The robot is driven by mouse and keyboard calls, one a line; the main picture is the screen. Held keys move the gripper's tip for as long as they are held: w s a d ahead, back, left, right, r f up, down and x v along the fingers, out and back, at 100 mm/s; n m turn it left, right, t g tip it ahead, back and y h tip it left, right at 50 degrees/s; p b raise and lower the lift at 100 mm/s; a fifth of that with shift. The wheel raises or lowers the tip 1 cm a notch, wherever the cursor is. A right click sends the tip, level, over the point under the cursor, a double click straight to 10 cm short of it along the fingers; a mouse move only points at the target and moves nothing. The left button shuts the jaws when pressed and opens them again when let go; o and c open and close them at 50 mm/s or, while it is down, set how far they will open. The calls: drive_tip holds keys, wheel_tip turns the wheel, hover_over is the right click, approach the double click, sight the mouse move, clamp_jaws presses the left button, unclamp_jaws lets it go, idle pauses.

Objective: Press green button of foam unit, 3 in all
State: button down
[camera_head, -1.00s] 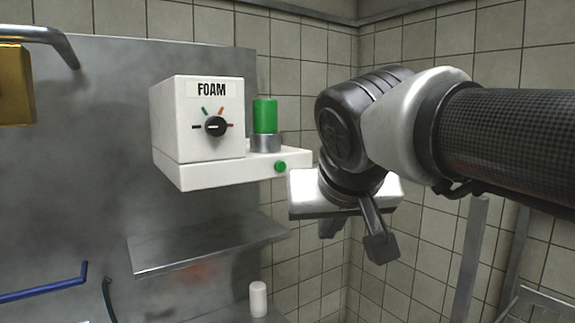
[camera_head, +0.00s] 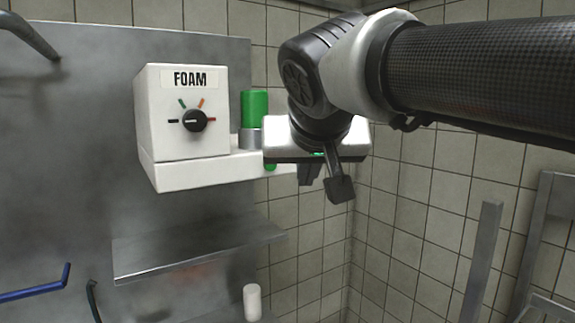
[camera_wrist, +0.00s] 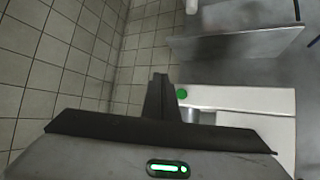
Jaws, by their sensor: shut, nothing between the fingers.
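The white foam unit (camera_head: 185,115) is mounted on the grey metal panel, with a FOAM label and a black dial on its face. Its green button (camera_head: 270,167) sits on the front of the low base, at the right, partly hidden by my gripper in the head view. The button also shows in the wrist view (camera_wrist: 181,94), just right of my fingers. My gripper (camera_head: 308,180) is shut and empty, in front of the base's right end. In the wrist view the fingers (camera_wrist: 160,82) are together beside the button; I see no contact.
A green cylinder (camera_head: 255,106) in a metal collar stands on the unit's base. A metal shelf (camera_head: 200,250) juts out below. A white cylinder (camera_head: 252,302) stands lower down. A blue hooked bar (camera_head: 40,287) is at the lower left. A tiled wall is behind.

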drive_tip(key=w+a+p, duration=0.2)
drive_tip(key=w+a, duration=0.2)
drive_tip(key=w, duration=0.2)
drive_tip(key=shift+w+a+p, duration=0.25)
drive_tip(key=shift+w+p, duration=0.05)
drive_tip(key=shift+w, duration=0.1)
idle(1.8)
drive_tip(key=shift+w+a, duration=0.25)
drive_tip(key=shift+w, duration=0.1)
drive_tip(key=shift+w+a, duration=0.25)
drive_tip(key=shift+w, duration=0.1)
idle(0.7)
drive_tip(key=shift+s+d, duration=0.1)
drive_tip(key=shift+s, duration=0.05)
drive_tip(key=shift+s+d+b, duration=0.4)
drive_tip(key=shift+s+b, duration=0.15)
drive_tip(key=shift+s, duration=0.05)
